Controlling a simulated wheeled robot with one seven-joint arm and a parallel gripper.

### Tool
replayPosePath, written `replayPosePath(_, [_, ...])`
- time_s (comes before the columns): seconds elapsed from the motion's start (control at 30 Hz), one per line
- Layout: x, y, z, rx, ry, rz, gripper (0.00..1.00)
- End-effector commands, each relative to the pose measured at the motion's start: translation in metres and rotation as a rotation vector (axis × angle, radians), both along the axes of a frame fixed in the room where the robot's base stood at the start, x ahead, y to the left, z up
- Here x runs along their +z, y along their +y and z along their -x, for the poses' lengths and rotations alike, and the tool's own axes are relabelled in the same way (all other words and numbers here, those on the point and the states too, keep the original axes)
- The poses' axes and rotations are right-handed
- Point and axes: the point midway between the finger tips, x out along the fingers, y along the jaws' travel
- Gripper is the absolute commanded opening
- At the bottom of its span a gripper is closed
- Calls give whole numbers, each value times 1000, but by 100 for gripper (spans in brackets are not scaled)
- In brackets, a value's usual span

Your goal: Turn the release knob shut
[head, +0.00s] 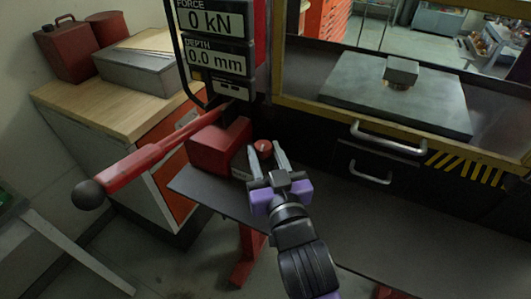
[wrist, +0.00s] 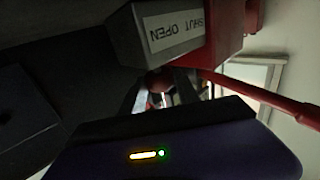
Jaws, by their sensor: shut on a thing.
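The release knob (head: 263,147) is a small round red knob beside the red pump block (head: 220,146) in the head view. My gripper (head: 265,155) has its two fingers on either side of the knob and is shut on it. In the wrist view the knob (wrist: 158,82) shows dark red between the fingers, partly hidden by my gripper's body. A grey block with a white label reading SHUT and OPEN (wrist: 173,27) sits right by the knob, upside down in this view. The knob's turn angle cannot be told.
A long red lever (head: 150,155) with a black ball end reaches left from the pump block. A grey shelf (head: 390,235) runs beneath. A display (head: 215,45) reads 0 kN and 0.0 mm. A yellow-framed press window (head: 410,130) with handles stands to the right.

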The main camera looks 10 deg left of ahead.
Motion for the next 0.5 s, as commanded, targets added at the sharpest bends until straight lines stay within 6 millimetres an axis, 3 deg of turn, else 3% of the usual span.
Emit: replayPosePath(0.5, [-8,8,0,-193,1,6,0])
